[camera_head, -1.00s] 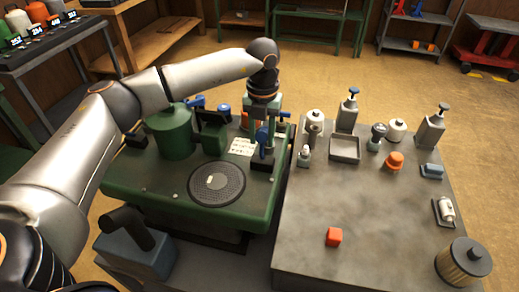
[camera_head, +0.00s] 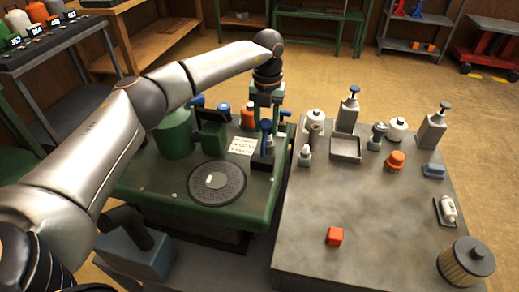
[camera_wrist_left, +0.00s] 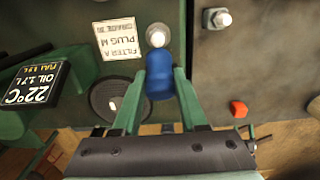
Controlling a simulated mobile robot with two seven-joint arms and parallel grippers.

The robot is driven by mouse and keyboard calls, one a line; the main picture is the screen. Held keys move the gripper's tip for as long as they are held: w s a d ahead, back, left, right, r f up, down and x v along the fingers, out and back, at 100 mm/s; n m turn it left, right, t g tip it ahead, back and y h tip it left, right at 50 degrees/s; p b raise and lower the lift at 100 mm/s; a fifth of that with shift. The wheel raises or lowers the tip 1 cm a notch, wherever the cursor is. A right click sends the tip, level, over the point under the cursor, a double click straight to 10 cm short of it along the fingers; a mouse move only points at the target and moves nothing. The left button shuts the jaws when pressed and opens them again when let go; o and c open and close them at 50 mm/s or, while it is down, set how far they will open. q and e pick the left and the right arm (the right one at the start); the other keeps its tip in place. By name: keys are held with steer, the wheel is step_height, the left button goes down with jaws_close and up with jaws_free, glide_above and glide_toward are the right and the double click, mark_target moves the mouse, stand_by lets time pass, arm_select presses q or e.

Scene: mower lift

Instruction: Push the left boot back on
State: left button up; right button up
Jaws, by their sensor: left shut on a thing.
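My left gripper (camera_head: 267,128) is over the right side of the green mower deck (camera_head: 140,190), with its fingers pointing down. It is shut on a blue boot (camera_wrist_left: 159,76), which shows between the two fingers in the wrist view. The boot also shows in the head view (camera_head: 266,126). A pale, round-tipped plug (camera_wrist_left: 157,36) stands just beyond the boot's end in the wrist view. I cannot tell whether boot and plug touch. My right gripper is not in view.
A white printed label (camera_head: 243,146) and a round black grille (camera_head: 216,183) lie on the deck. A grey table (camera_head: 380,220) to the right holds bottles, a tray (camera_head: 345,149), a red cube (camera_head: 334,236) and a filter (camera_head: 465,262).

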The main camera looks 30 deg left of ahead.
arm_select(q)
steer(key=shift+w+a+f+b, duration=0.15)
steer(key=shift+w+f+b, duration=0.25)
steer(key=shift+w, duration=0.25)
steer(key=shift+w+a+f+b, duration=0.15)
steer(key=shift+w+f+b, duration=0.2)
steer(key=shift+w, duration=0.25)
steer(key=shift+w+a+f+b, duration=0.2)
steer(key=shift+w+f+b, duration=0.55)
steer(key=shift+f+b, duration=0.3)
steer(key=o, duration=0.6)
steer(key=shift+f, duration=0.1)
steer(key=shift+o, duration=1.2)
